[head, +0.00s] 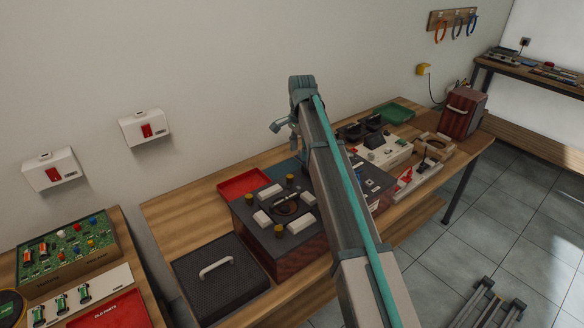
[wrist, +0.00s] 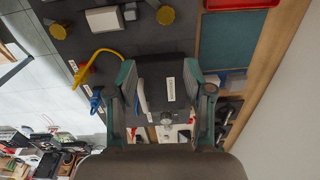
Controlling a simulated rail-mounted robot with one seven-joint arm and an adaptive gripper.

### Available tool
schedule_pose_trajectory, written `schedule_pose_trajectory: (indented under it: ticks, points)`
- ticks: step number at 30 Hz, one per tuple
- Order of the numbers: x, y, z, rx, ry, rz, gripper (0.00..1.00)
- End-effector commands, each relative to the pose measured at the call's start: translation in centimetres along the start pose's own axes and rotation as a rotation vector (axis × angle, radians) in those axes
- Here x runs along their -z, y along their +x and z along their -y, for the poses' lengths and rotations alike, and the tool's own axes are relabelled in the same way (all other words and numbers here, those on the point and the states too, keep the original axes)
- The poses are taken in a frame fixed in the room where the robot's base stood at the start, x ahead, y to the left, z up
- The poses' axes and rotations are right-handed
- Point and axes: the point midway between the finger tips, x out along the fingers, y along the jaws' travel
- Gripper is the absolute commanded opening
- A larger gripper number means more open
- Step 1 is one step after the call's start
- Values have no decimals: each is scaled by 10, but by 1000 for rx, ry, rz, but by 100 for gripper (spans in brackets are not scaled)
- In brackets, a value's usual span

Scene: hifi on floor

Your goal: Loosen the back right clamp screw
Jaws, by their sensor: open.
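The dark hi-fi unit (head: 262,215) stands on the bench with brass knobs near its top corners, which look like the clamp screws. The back right one (head: 290,178) stands upright; it also shows at the top of the wrist view, as the brass knob (wrist: 165,14). The front right knob (wrist: 55,30) shows left of it there; my arm hides it in the head view. My gripper (head: 282,132) is raised above the bench beyond the unit. In the wrist view my gripper (wrist: 161,80) is open and empty, its fingers apart and away from both knobs.
A red tray (head: 243,184) lies behind the unit, with a teal mat (wrist: 228,42) beside it. A yellow cable (wrist: 93,62) and blue plug (wrist: 95,101) lie near the fingers. More devices (head: 383,150) stand at right. A mesh panel with handle (head: 215,275) lies at left.

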Motion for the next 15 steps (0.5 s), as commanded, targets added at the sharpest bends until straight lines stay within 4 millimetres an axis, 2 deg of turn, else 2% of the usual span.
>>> schedule_pose_trajectory:
  ticks: [1,5,10,15]
  points:
    - [-14,-5,6,-10,-27,-1,52]
    - [-31,-6,12,-23,-60,-3,52]
    - [-34,6,12,-26,-64,-3,52]
    - [-34,31,11,-26,-64,-2,52]
